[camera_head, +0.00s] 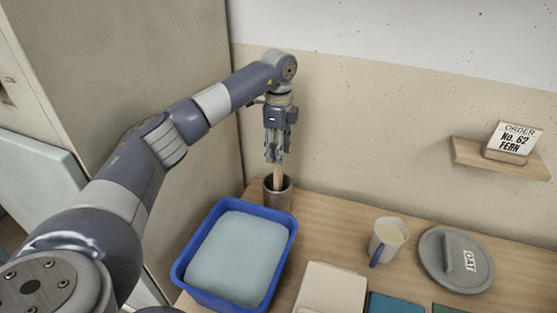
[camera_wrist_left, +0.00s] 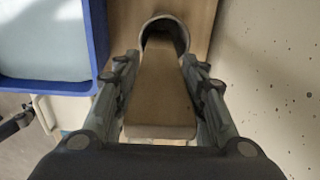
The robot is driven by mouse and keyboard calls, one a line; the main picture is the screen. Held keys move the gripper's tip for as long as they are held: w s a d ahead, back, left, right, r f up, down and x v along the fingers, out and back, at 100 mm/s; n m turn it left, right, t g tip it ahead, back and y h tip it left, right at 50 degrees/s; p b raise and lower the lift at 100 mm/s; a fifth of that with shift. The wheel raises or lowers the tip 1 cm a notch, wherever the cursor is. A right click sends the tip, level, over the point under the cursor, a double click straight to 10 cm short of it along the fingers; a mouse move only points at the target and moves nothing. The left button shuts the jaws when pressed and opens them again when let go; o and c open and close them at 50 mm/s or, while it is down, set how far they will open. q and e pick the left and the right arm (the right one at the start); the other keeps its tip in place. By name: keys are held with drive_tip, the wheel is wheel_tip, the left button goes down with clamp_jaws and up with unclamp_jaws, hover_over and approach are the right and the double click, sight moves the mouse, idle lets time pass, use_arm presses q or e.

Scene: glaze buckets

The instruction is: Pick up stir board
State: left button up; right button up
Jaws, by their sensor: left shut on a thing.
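The stir board (camera_head: 278,174) is a flat, light wooden strip standing upright in a dark round pot (camera_head: 285,196) at the back left of the table. My left gripper (camera_head: 275,160) points down above the pot and is shut on the stir board's upper part. In the left wrist view the stir board (camera_wrist_left: 161,92) lies between both fingers, and its lower end goes into the pot (camera_wrist_left: 180,33). The pot hides that lower end. My right gripper is not in view.
A blue tub (camera_head: 182,266) with pale contents stands just in front of the pot. A wall shelf (camera_head: 500,158) holds an order card (camera_head: 512,139). The wall is close behind.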

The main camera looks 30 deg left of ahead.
use_arm(q)
wheel_tip(320, 180, up, 12)
drive_tip(key=shift+w+r+b, duration=0.1)
drive_tip(key=shift+b, duration=0.3)
wheel_tip(320, 180, up, 8)
drive_tip(key=p, duration=0.4)
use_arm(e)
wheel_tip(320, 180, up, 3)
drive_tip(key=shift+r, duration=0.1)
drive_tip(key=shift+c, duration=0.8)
use_arm(q)
drive_tip(key=shift+d, duration=0.15)
